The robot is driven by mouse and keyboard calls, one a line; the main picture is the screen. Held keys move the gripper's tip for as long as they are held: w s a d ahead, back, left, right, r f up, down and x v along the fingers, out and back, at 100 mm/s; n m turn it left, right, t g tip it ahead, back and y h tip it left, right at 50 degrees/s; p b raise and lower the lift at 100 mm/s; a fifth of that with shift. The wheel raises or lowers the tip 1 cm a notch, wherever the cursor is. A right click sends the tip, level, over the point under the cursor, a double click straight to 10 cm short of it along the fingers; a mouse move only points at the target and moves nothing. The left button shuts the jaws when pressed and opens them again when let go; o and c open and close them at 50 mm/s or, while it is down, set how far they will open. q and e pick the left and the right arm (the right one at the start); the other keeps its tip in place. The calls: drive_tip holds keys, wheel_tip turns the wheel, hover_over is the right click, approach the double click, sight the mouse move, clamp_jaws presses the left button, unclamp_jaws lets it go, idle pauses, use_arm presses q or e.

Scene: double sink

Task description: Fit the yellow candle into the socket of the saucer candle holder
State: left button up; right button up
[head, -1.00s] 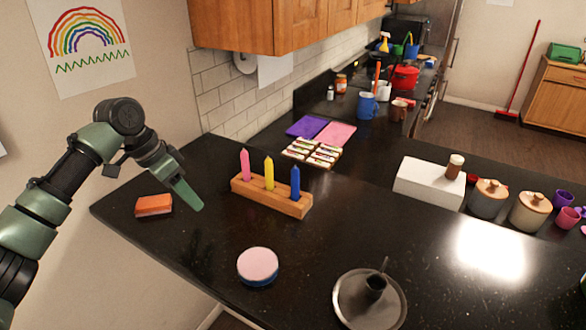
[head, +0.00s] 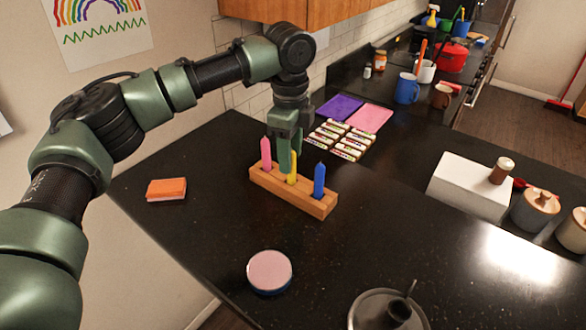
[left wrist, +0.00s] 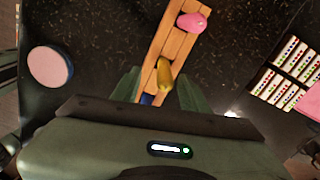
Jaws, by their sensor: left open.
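The yellow candle (head: 292,173) stands upright in the middle of a wooden block (head: 265,180), between a pink candle (head: 266,154) and a blue candle (head: 319,180). My left gripper (head: 290,160) points down at the yellow candle and partly covers it in the head view. In the left wrist view the yellow candle (left wrist: 164,76) lies between the open fingers (left wrist: 158,88), with nothing gripped. The saucer candle holder (head: 372,312) is at the bottom edge of the head view, with its dark socket (head: 400,309) partly visible. My right gripper is not in view.
A round pink-topped tin (head: 269,271) stands between the block and the holder. A white box (head: 468,188) stands at the right. The counter's middle is clear.

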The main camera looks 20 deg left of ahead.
use_arm(q)
drive_tip(key=f, duration=0.1)
drive_tip(key=f+p, duration=0.1)
drive_tip(key=f, duration=0.1)
drive_tip(key=f+p, duration=0.1)
drive_tip(key=shift+w+f, duration=0.25)
drive_tip(key=shift+w, duration=0.05)
drive_tip(key=shift+f, duration=0.3)
clamp_jaws()
drive_tip(key=shift+r, duration=0.1)
drive_tip(key=shift+r, duration=0.55)
wheel_tip(320, 180, up, 19)
drive_tip(key=b, duration=0.3)
drive_tip(key=shift+b, duration=0.35)
